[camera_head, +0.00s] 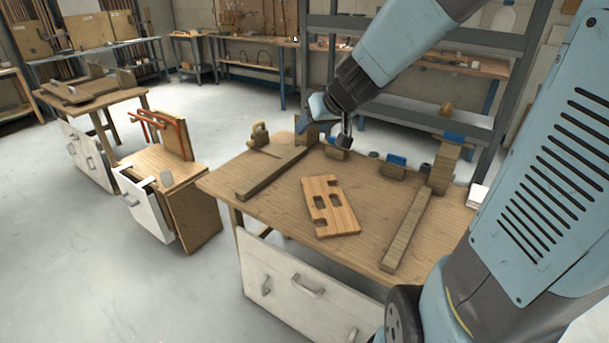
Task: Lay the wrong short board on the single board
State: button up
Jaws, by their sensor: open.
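A reddish-brown wooden board (343,218) with cutouts lies flat near the middle of the bench (290,222). Two long narrow wooden pieces lie on either side of it: a left strip (268,174) and a right strip (407,232). Which piece is the short board and which the single board I cannot tell. My gripper (345,138) is open above the bench's back edge, beyond the board and apart from it. Its fingers show small and partly cover the pieces behind. I see nothing held in it.
Small blocks with blue parts, including a block (393,170), stand along the bench's back edge. A taller wooden stack (444,166) is at the back right, a wooden hand tool (259,135) at the back left. The bench's front left is clear. Metal shelving (420,108) stands behind.

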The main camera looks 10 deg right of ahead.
jog(key=w+d+f, duration=0.2)
jog(key=w+f, duration=0.3)
jog(key=m+g+h, duration=0.2)
jog(key=g+h, duration=0.1)
send_over(327, 201)
jog(key=s, duration=0.6)
notch_tip(327, 201, down, 16)
jog(key=shift+d+x, duration=0.1)
jog(key=shift+x, duration=3.25)
jog(key=shift+d+x, duration=0.15)
jog(key=shift+x, duration=3.25)
grip_shut()
